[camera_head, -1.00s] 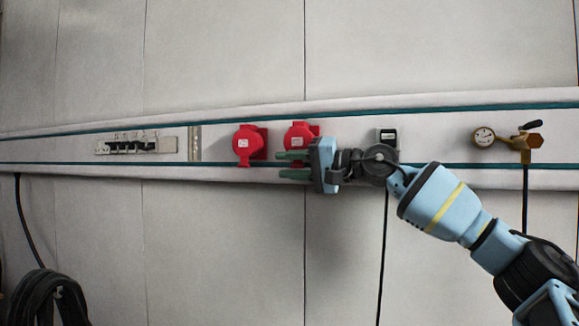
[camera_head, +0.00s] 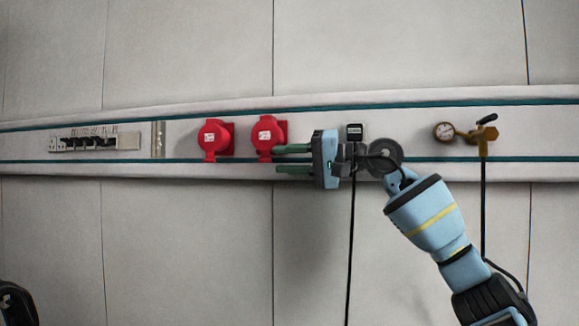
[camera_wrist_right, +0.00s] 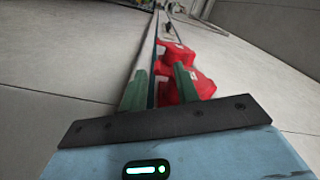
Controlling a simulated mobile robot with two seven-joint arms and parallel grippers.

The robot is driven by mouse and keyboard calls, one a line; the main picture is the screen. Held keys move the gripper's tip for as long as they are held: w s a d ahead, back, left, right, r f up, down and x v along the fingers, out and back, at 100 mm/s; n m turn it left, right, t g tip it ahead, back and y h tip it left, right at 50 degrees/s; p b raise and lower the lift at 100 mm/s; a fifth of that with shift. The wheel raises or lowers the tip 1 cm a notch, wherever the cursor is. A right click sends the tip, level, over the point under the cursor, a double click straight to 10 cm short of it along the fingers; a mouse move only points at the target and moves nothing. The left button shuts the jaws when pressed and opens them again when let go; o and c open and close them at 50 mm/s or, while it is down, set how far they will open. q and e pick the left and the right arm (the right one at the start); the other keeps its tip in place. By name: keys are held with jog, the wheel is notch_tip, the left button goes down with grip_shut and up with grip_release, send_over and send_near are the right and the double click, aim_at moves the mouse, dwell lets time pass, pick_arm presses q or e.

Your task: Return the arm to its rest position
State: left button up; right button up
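My right gripper (camera_head: 278,159) is in front of the wall rail in the head view, its two green fingers pointing left. The fingers are apart with nothing between them, so it is open and empty. Its upper fingertip overlaps the edge of the right red socket (camera_head: 265,135) in the picture; I cannot tell the depth between them. In the right wrist view the green fingers (camera_wrist_right: 158,88) are also apart, with red sockets (camera_wrist_right: 176,56) beyond. My right arm comes in from the lower right, bent at the wrist. My left gripper is not in view.
Bare wall panels lie above and below.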

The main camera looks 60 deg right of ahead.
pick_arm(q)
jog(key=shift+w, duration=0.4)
pick_arm(e)
jog(key=shift+s+d, duration=0.15)
jog(key=shift+s, duration=0.25)
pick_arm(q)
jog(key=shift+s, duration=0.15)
